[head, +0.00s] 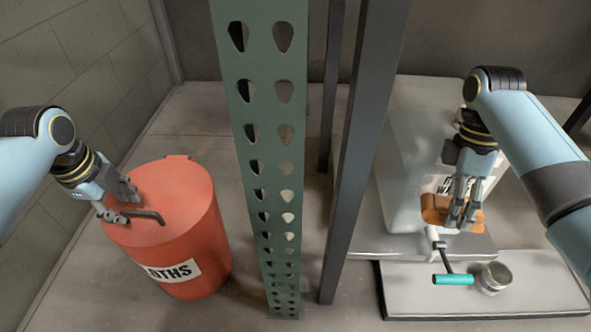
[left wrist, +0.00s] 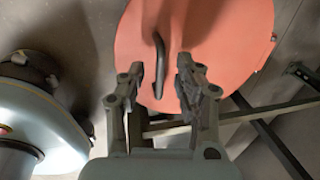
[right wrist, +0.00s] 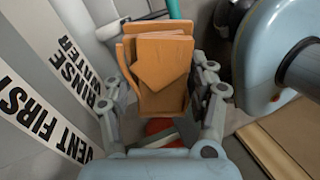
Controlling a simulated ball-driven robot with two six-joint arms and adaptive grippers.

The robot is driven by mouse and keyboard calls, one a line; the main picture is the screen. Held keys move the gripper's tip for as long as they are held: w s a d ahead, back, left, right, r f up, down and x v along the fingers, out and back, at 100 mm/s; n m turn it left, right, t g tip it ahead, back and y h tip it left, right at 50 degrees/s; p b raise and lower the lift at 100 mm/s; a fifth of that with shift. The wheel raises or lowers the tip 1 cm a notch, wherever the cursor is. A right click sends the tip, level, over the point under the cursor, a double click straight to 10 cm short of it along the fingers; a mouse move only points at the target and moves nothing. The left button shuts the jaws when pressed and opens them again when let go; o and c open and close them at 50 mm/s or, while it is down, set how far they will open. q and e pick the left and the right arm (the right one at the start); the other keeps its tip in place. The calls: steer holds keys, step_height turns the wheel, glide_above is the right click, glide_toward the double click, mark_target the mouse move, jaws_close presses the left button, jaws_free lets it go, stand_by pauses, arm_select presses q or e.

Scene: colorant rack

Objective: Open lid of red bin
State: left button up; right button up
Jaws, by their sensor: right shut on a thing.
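The red bin (head: 172,255) stands on the floor at the left in the head view, with its round red lid (head: 180,190) on top. A dark bent handle (head: 148,216) sits on the lid. My left gripper (head: 128,203) is open at the lid, close to the handle. In the left wrist view the handle (left wrist: 158,62) shows just ahead of the left gripper (left wrist: 165,75), nearer its left finger; I cannot tell whether they touch. My right gripper (head: 460,212) is shut on an orange-brown object (head: 436,209), which also shows in the right wrist view (right wrist: 162,70).
A green perforated post (head: 262,130) and a dark post (head: 362,150) stand between the arms. At right, a pale container (head: 403,150) stands behind a low platform (head: 420,300) holding a metal can (head: 493,278) and a teal-handled tool (head: 453,280).

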arm_select(q)
steer(key=shift+w+f, duration=0.15)
steer(key=shift+f, duration=0.6)
jaws_close()
